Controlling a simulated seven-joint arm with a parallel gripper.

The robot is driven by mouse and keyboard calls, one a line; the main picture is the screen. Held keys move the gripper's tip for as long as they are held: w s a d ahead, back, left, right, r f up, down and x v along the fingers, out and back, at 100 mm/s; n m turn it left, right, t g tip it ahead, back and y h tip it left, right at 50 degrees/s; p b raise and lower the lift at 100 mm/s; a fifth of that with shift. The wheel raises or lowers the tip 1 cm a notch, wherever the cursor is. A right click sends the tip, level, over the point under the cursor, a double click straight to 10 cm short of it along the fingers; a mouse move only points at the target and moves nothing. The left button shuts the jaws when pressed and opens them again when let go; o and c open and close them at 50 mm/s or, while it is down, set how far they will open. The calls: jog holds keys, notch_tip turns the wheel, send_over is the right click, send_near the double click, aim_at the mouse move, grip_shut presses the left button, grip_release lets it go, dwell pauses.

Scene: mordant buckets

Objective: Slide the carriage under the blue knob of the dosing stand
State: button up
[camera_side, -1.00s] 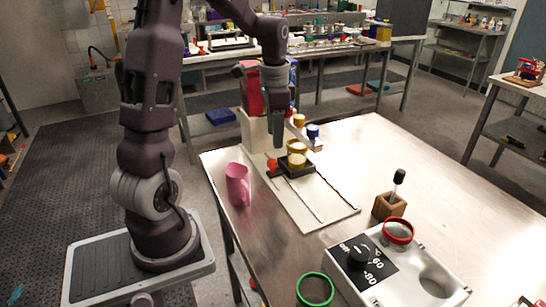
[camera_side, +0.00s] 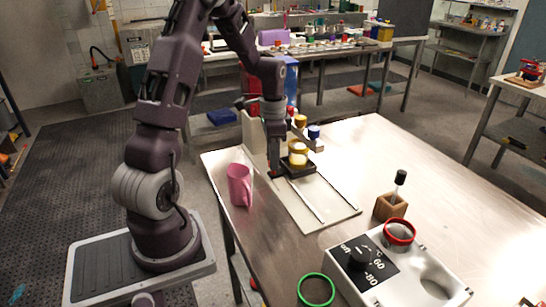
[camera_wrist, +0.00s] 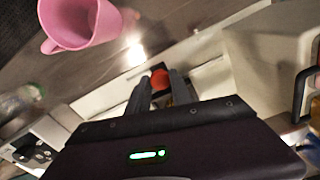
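The dosing stand has a pale base plate (camera_side: 322,212) with two rails and an upright with an arm bearing a red, a yellow (camera_side: 300,121) and a blue knob (camera_side: 314,132). The black carriage (camera_side: 300,171) sits at the rails' rear end, with a yellow-banded jar (camera_side: 298,154) on it. My gripper (camera_side: 275,172) is lowered at the carriage's left side. In the wrist view, my gripper (camera_wrist: 161,82) has its fingers apart, one on each side of the carriage's orange-red knob (camera_wrist: 160,78). Contact with the knob cannot be told. In the side view my gripper hides this knob.
A pink mug (camera_side: 239,185) stands close to my gripper's left; it also shows in the wrist view (camera_wrist: 82,22). A wooden block with a dropper (camera_side: 390,206), a grey dial box (camera_side: 395,270), a red ring (camera_side: 399,231) and a green ring (camera_side: 316,290) are nearer the front.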

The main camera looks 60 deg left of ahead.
grip_shut()
dwell(1.0)
jog(key=d, duration=0.6)
jog(key=shift+d+r, duration=0.1)
jog(key=shift+d, duration=0.2)
jog(key=o, duration=0.8)
grip_release()
notch_tip(320, 180, up, 7)
